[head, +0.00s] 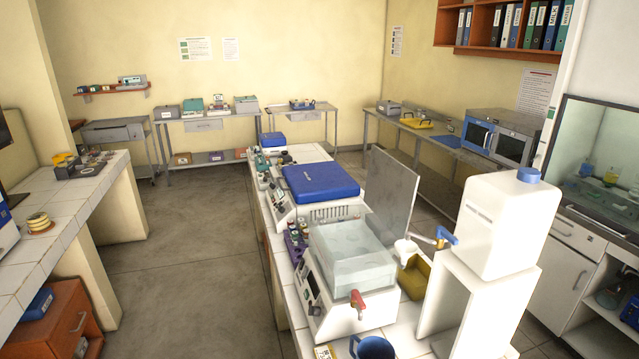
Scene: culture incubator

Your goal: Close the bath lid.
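The water bath (343,306) is a white box on the tiled bench, with a red tap low on its front and a control panel on its left side. Neither of my grippers is in view.
A device with a blue lid (320,182) stands behind the bath. A white canister (507,222) with a blue cap sits on a white stand close on the right. A yellow container (415,277) and a blue mug (374,348) are nearby. The floor (190,265) to the left is clear.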

